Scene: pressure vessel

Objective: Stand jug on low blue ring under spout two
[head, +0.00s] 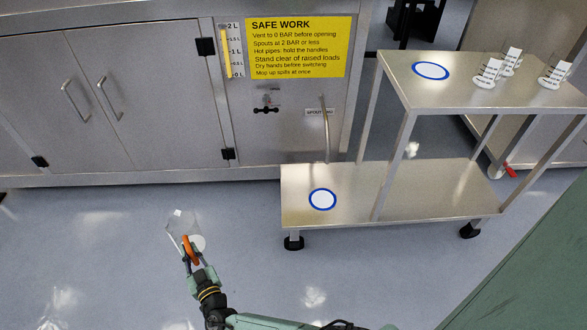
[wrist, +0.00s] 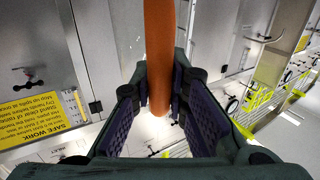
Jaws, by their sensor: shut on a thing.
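The jug (head: 180,222) is clear, with an orange handle (head: 189,247), and looks tilted in the head view. My gripper (head: 191,256) is shut on that handle and holds the jug over open floor, left of the cart. In the wrist view the orange handle (wrist: 158,50) stands between my two dark finger pads; the jug's body is hard to make out there. The low blue ring (head: 312,200) lies on the cart's lower shelf, to the right of the jug, and is bare. A spout label (head: 319,112), partly hidden, sits by a vertical pipe (head: 326,140) on the steel cabinet, above that shelf.
The steel cart has a lower shelf (head: 430,190) and an upper shelf (head: 450,92). A cart post (head: 393,165) rises right of the low ring. Floor (head: 110,240) is clear at left.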

